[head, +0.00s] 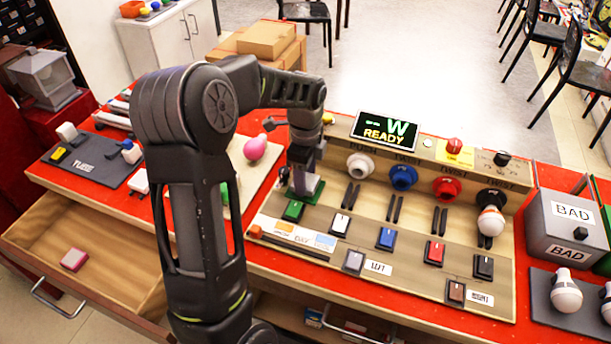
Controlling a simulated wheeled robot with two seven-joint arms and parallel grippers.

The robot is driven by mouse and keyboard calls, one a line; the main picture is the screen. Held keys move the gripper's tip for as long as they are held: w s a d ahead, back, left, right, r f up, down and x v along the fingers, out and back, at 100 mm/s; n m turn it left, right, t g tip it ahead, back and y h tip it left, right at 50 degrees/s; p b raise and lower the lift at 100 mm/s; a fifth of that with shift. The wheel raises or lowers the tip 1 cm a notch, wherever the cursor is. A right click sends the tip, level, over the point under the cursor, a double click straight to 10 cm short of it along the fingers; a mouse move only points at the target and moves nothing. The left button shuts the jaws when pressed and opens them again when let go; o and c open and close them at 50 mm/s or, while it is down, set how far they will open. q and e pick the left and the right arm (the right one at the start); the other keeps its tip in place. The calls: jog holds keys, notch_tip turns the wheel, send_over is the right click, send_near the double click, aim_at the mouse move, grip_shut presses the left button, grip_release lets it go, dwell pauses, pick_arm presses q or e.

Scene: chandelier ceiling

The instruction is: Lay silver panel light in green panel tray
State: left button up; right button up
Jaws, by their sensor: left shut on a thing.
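My left gripper (304,172) points down at the left end of the wooden test bench. It is shut on a small grey, silver-looking piece, which I take to be the silver panel light (299,183). Most of the piece is hidden by the fingers. A small green square tray (318,190) lies just under and around the fingers, partly covered by them. I cannot tell whether the piece touches the tray. My right gripper is not in view.
The bench holds several coloured sockets, switches (386,238) and a bulb (491,222). A READY screen (385,131) stands behind. A pink bulb (255,148) lies on a pale mat left of the gripper. A grey BAD box (566,228) stands at right. An open drawer (85,255) juts out front left.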

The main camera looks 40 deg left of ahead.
pick_arm(q)
jog(key=shift+f, duration=0.5)
jog(key=o, duration=1.5)
jog(key=shift+c, duration=0.2)
jog(key=shift+r, duration=0.1)
jog(key=shift+r+b, duration=0.45)
jog(key=shift+r, duration=3.4)
jog(key=shift+r, duration=0.1)
